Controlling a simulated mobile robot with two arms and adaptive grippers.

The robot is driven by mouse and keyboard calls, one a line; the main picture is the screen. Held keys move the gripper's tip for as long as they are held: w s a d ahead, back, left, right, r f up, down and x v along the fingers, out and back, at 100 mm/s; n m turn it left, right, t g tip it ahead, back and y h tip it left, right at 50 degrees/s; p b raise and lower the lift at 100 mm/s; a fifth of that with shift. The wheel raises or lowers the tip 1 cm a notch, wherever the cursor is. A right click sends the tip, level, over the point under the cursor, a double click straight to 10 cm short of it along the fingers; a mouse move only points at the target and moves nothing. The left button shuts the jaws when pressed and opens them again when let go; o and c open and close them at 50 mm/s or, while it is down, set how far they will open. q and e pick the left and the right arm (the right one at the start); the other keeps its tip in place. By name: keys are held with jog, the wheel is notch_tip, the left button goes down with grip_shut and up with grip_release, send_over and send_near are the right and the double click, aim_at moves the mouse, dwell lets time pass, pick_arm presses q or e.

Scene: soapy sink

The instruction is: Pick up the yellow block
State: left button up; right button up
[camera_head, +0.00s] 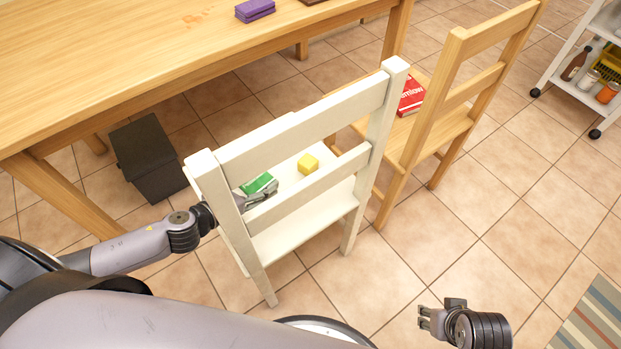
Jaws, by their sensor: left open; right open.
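The yellow block (308,164) sits on the seat of the white chair (300,232), seen through the gap between the slats of its backrest. My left gripper (262,195) reaches in behind the chair's back post and is partly hidden by the post and slats. It is open, to the left of the yellow block and apart from it. A green and white item (260,183) shows right by this gripper; whether they touch I cannot tell. My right gripper (425,318) is open and empty over the floor at the lower right, far from the block.
The chair's backrest stands between my body and the block. A wooden table (120,60) with a purple item (254,10) is behind. A wooden chair (440,120) holding a red book (411,95) is to the right. A dark bin (148,158) stands under the table.

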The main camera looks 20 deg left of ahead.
pick_arm(q)
jog(key=shift+s+d+m, duration=0.2)
jog(key=shift+d+m, duration=0.5)
jog(key=shift+d, duration=0.1)
jog(key=b, duration=0.2)
send_near(305, 163)
jog(key=shift+h, duration=0.4)
jog(key=x, duration=0.5)
jog(key=shift+w+a+f, duration=0.2)
jog(key=shift+a+f, duration=0.1)
jog(key=shift+f, duration=0.05)
jog(key=shift+b+x, duration=0.65)
jog(key=shift+x, duration=2.3)
jog(key=shift+d+r, duration=0.1)
jog(key=shift+d, duration=0.1)
pick_arm(e)
jog(key=v, duration=0.3)
jog(key=shift+s+a+r, duration=0.25)
jog(key=shift+s+a, duration=0.1)
pick_arm(q)
jog(key=c, duration=1.2)
